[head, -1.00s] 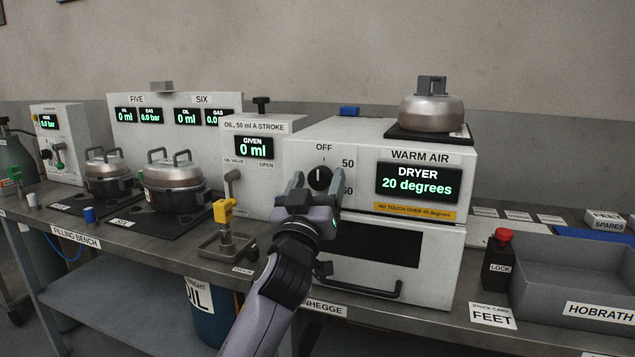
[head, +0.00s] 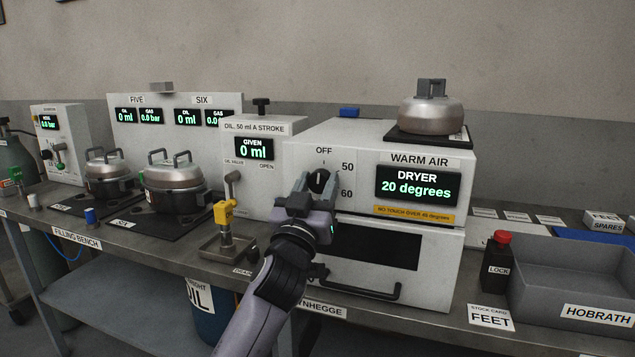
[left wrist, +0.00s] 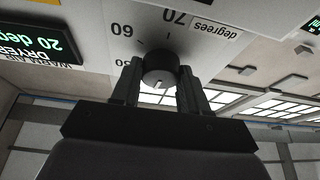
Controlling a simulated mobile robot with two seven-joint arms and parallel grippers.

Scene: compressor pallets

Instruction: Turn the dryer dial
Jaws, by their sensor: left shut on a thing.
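The dryer (head: 300,154) is a white box with a black round dial (head: 318,181) on its front. OFF is printed above the dial, with 50 and 60 to its right. The display (head: 419,185) reads DRYER 20 degrees. My left gripper (head: 319,184) is at the dial, shut on it, with one finger on each side. In the left wrist view the dial (left wrist: 160,69) sits between the two fingers (left wrist: 160,85), its pale pointer mark visible. The marks 60 and 70 degrees show upside down there. My right gripper is not in view.
A metal compressor (head: 431,114) stands on a black pad on top of the dryer. The oil unit (head: 268,127) with a yellow-handled part (head: 226,211) is left of the dryer.

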